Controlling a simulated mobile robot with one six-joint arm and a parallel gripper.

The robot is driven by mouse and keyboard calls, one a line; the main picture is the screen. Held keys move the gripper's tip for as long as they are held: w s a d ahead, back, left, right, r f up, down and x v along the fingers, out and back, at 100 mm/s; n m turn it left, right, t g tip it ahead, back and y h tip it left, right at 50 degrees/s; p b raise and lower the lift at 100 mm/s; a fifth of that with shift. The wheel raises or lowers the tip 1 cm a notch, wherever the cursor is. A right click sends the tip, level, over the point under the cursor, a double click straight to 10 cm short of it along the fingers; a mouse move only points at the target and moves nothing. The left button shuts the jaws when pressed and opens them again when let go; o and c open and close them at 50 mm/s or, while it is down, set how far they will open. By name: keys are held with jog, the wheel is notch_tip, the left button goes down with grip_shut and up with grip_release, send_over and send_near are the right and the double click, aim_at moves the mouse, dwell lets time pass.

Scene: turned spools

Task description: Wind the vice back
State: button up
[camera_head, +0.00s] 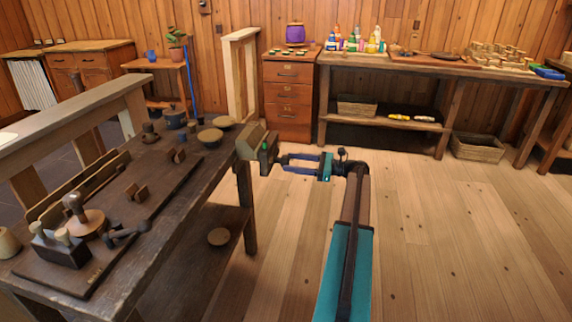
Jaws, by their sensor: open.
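The vice (248,141) sits at the far right corner of the dark workbench (210,195). Its wooden jaw faces right, and a dark upright piece (265,165) with a green spot stands at its outer face. My gripper (282,162) is open, with its two blue fingers pointing left at that upright piece. The fingertips are very close to it; I cannot tell if they touch. No object shows between the fingers. The vice's screw is hard to make out.
A wooden plane (60,250), a handled round piece (83,222) and several small wooden parts lie on the bench. A bowl (210,137) stands near the vice. Drawers (288,98) and a long table (440,63) line the back wall. The floor (450,240) at right is clear.

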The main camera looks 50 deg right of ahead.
aim_at(289, 162)
jog(key=shift+x, duration=1.65)
jog(key=c, duration=1)
